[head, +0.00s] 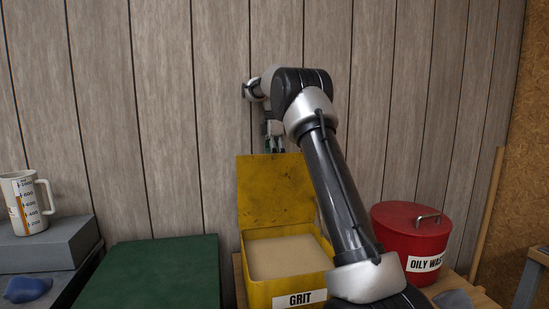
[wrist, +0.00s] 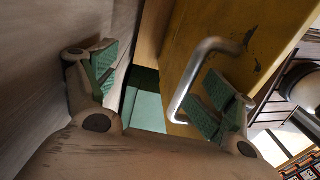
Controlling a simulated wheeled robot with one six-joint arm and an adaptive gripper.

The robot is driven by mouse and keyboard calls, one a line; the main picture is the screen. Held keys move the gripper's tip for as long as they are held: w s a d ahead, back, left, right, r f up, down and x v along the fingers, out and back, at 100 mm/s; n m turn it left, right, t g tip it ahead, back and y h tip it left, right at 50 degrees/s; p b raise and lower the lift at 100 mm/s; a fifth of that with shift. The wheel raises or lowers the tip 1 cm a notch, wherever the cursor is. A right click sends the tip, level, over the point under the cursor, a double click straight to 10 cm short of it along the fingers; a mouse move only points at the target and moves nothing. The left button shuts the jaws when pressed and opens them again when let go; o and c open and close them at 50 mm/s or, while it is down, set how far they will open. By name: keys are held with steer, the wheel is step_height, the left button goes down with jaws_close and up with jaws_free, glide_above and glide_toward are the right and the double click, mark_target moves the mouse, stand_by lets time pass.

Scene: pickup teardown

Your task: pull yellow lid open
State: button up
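The yellow lid (head: 275,190) of the yellow bin labelled GRIT (head: 258,295) stands raised, close to upright, at the bin's back edge. The bin is open and shows pale grit (head: 285,257) inside. My gripper (head: 275,147) is at the lid's top edge, partly hidden behind it. In the wrist view the lid (wrist: 225,40) fills the upper right, with its metal handle (wrist: 193,72) on the near face. My gripper (wrist: 160,88) has its green-padded fingers spread wide. The handle is close to the right finger; I cannot tell whether they touch.
A panelled wall (head: 160,120) stands close behind the lid and my gripper. A red OILY WASTE can (head: 408,235) is right of the bin. A dark green box (head: 155,275) is to its left. A measuring jug (head: 25,203) stands on a grey block (head: 45,248) farther left.

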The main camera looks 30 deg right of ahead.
steer(key=r, duration=0.6)
steer(key=shift+w+r, duration=0.15)
steer(key=shift+w, duration=0.15)
steer(key=c, duration=0.7)
steer(key=shift+r, duration=0.8)
steer(key=shift+s, duration=0.1)
steer(key=s+a+r+m+t, duration=0.1)
steer(key=s+a+r+m, duration=0.25)
steer(key=s, duration=0.65)
steer(key=s+a+r+m+t, duration=0.2)
steer(key=s+a+m, duration=0.2)
steer(key=s, duration=0.5)
steer(key=s+a+f+m+t, duration=0.1)
steer(key=s+f+m, duration=0.2)
steer(key=s+f, duration=0.5)
steer(key=s+a+f+m+t, duration=0.1)
steer(key=s+f+m, duration=0.3)
steer(key=s+f, duration=0.4)
steer(key=s+a, duration=0.1)
steer(key=s, duration=0.6)
steer(key=shift+s+a+f, duration=0.15)
steer(key=shift+s, duration=0.2)
